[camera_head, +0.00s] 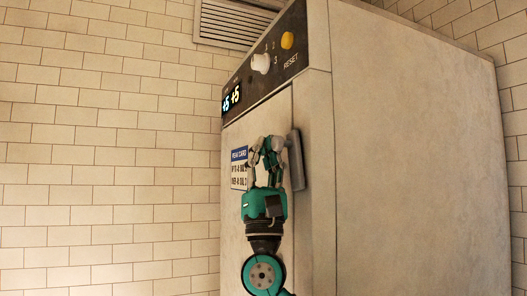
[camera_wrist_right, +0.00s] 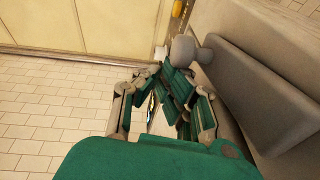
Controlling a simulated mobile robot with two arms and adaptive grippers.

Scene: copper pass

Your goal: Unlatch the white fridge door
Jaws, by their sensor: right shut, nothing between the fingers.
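The white fridge (camera_head: 420,150) fills the right of the head view, and its door (camera_head: 280,115) looks closed. A grey upright latch handle (camera_head: 297,160) sits at the door's right edge. It also shows at the right of the right wrist view as a long grey block (camera_wrist_right: 255,85) with a rounded stub (camera_wrist_right: 190,48). My right gripper (camera_head: 267,147) is shut and empty, just left of the handle. In the right wrist view its fingers (camera_wrist_right: 168,90) lie close to the stub; I cannot tell whether they touch it. My left gripper is out of view.
A dark control panel (camera_head: 262,62) with a white knob, a yellow button and lit digits runs along the fridge top. A label card (camera_head: 239,168) is on the door. A tiled wall (camera_head: 110,150) and a vent (camera_head: 232,25) stand behind. Tiled floor (camera_wrist_right: 50,110) shows clear below.

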